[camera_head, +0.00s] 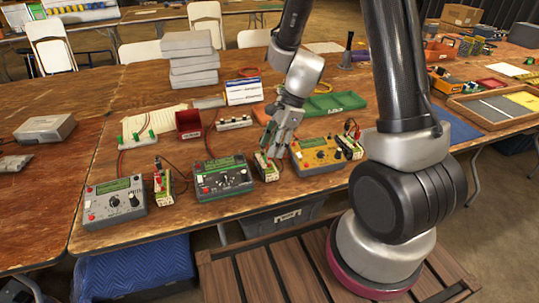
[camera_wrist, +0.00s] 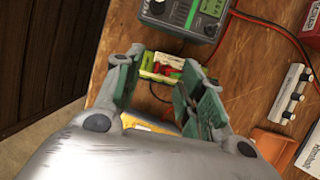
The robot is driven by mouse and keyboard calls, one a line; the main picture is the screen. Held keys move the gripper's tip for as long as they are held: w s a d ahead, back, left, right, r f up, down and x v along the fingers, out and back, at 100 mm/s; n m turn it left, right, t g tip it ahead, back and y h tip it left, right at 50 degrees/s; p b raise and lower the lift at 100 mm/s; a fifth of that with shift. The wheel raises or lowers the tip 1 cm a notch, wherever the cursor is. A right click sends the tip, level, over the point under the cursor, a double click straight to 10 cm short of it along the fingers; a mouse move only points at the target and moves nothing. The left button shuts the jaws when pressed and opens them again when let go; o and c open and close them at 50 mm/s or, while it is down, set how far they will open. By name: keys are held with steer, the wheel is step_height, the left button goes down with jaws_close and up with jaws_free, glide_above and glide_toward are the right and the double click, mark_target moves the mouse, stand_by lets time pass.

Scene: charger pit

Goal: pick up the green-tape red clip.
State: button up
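A small pale holder (camera_wrist: 147,72) with red and green parts stands on the table beneath my gripper (camera_wrist: 165,88). A red clip (camera_wrist: 162,69) shows on it in the wrist view, beside a green piece that looks like tape; the exact shape is too small to tell. In the head view the holder (camera_head: 265,171) sits between the green meter and the yellow meter, its top partly hidden by my gripper (camera_head: 267,152). My gripper points down, its fingers apart on either side of the holder in the wrist view, with nothing clearly held.
A green meter (camera_head: 222,179) and a yellow meter (camera_head: 318,154) flank the holder closely. Similar clip holders stand at the left (camera_head: 162,184) and right (camera_head: 350,145). Thin leads cross the table.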

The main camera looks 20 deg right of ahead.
steer(key=x, duration=0.3)
steer(key=shift+a+f, duration=0.1)
steer(key=c, duration=0.9)
jaws_close()
step_height(320, 180, up, 10)
steer(key=shift+r, duration=0.1)
